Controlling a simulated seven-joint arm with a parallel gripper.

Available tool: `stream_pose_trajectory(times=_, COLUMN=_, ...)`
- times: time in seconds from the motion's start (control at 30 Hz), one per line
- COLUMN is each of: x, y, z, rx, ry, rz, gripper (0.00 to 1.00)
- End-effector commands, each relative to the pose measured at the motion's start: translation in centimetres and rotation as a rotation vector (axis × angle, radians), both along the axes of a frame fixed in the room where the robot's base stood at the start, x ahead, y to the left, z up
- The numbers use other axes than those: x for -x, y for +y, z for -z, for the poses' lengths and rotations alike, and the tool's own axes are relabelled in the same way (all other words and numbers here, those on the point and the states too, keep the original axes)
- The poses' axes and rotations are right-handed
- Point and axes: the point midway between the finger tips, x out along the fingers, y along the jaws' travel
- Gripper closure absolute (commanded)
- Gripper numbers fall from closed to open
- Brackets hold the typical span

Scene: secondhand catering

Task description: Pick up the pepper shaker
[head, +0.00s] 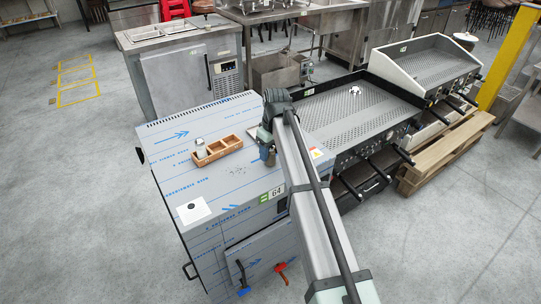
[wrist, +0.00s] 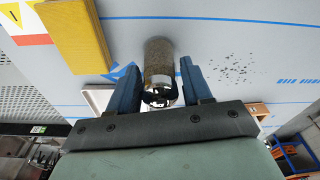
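The pepper shaker (wrist: 158,62) is a small cylinder filled with dark grains, with a shiny metal end. In the wrist view it lies between the two fingers of my gripper (wrist: 160,68). A narrow gap shows at the right finger; the left finger is very close to it, and I cannot tell if it touches. In the head view the pepper shaker (head: 271,159) stands on the steel cabinet top (head: 225,190), just beside my gripper (head: 265,146), which partly hides it. My gripper is open around it.
A wooden caddy (head: 224,141) with compartments stands left, a pale-topped shaker (head: 199,147) at its left end. A white card (head: 193,211) lies at the front left. Dark specks are scattered on the top. A yellow block (wrist: 75,38) lies near my gripper. A griddle (head: 340,110) adjoins right.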

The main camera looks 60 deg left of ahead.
Motion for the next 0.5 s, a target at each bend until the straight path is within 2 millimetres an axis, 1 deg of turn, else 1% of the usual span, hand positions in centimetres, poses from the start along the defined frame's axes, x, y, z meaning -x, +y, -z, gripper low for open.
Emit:
stream_pose_trajectory(times=0.03, x=0.00, y=0.00, z=-0.01, rx=0.000, ry=0.000, rz=0.000, gripper=0.56)
stream_pose_trajectory(times=0.07, x=0.00, y=0.00, z=-0.01, rx=0.000, ry=0.000, rz=0.000, gripper=0.59)
stream_pose_trajectory(times=0.4, x=0.00, y=-0.01, z=-0.01, rx=0.000, ry=0.000, rz=0.000, gripper=0.91)
stream_pose_trajectory(times=0.5, x=0.00, y=0.00, z=-0.02, rx=0.000, ry=0.000, rz=0.000, gripper=0.93)
